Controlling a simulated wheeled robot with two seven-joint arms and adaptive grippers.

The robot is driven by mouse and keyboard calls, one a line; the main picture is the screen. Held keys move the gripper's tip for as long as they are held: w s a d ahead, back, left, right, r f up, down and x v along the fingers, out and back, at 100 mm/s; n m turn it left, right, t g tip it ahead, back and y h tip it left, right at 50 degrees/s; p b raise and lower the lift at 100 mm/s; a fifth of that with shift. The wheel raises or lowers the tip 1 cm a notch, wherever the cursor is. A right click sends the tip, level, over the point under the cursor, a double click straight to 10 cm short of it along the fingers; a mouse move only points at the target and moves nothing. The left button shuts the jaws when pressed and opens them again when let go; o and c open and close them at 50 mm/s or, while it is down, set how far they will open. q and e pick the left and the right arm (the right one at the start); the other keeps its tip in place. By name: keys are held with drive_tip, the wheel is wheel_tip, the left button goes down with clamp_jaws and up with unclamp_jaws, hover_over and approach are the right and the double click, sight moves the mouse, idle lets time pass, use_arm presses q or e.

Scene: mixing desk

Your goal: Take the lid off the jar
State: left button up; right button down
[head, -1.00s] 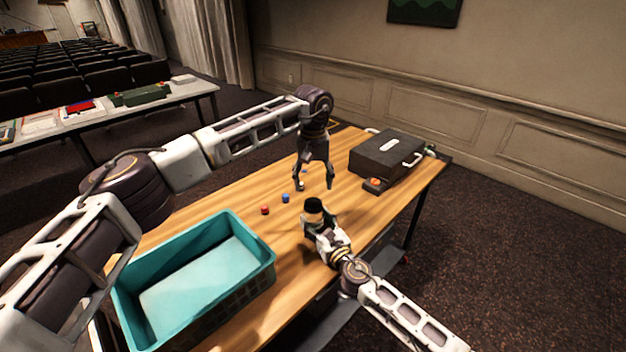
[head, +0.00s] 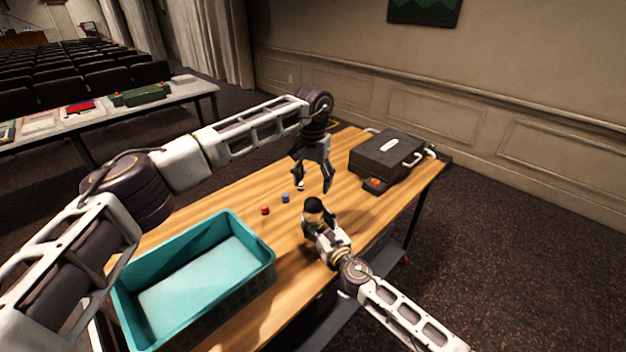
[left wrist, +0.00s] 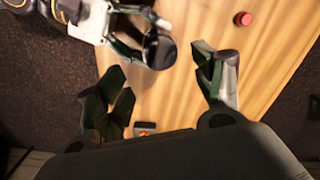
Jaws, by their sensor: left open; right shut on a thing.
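The jar (head: 314,217) stands upright on the right part of the wooden table, with its black lid (head: 313,204) on top. My right gripper (head: 316,226) is shut around the jar below the lid and partly hides its body. My left gripper (head: 312,187) is open and empty, just behind the jar in the head view and apart from it. In the left wrist view the black lid (left wrist: 160,52) shows as a dark disc, beyond and between the spread fingers of my left gripper (left wrist: 165,88).
A red piece (head: 265,210) and a blue piece (head: 285,198) lie left of the jar. A teal crate (head: 268,262) fills the table's near left. A dark case (head: 385,155) and a small box with an orange top (head: 375,183) are at the far right. Bare wood lies between.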

sight(313, 203)
use_arm(q)
drive_tip(key=shift+f, duration=0.1)
drive_tip(key=shift+f, duration=3.95)
drive_tip(key=c, duration=1)
drive_tip(key=shift+c, duration=0.4)
drive_tip(key=shift+n, duration=0.3)
